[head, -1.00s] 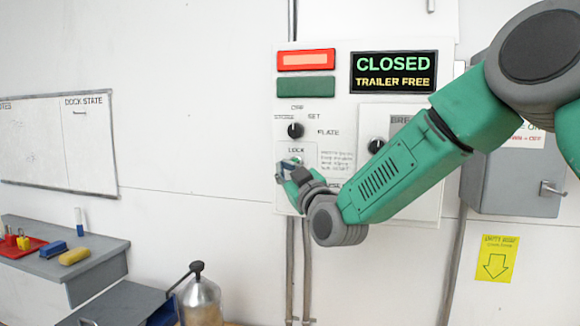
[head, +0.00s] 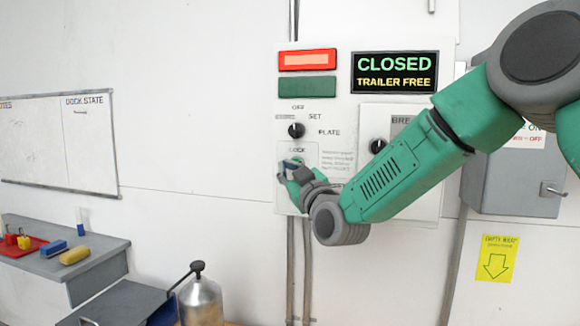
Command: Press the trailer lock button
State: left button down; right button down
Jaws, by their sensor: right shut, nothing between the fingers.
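A white control panel (head: 345,112) is on the wall, with a small square marked LOCK (head: 299,151) at its lower left. My right gripper (head: 286,167) is shut and empty, in front of the lower part of this square. It covers the lock button, and I cannot tell whether the fingers touch it. The panel's display (head: 395,72) reads CLOSED and TRAILER FREE. The red lamp (head: 307,60) looks lit and the green lamp (head: 307,87) looks dark. My left gripper is not in view.
A black knob (head: 296,130) sits just above the lock square, and a second knob (head: 377,146) is to its right. A grey box (head: 515,185) is on the right wall. A shelf (head: 95,258) and a metal canister (head: 201,302) stand at lower left.

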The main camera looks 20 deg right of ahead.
jog(key=shift+w+d, duration=0.4)
jog(key=shift+w, duration=0.25)
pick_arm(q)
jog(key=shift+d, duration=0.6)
pick_arm(e)
jog(key=shift+w+d, duration=0.1)
jog(key=shift+d, duration=0.5)
dwell(0.4)
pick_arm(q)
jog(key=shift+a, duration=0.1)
pick_arm(e)
jog(key=shift+a, duration=0.15)
jog(key=shift+s+a, duration=0.25)
jog(key=shift+s, duration=0.05)
pick_arm(q)
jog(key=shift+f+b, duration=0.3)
jog(key=shift+b, duration=0.1)
pick_arm(e)
jog(key=shift+s+a, duration=0.1)
jog(key=shift+s, duration=0.45)
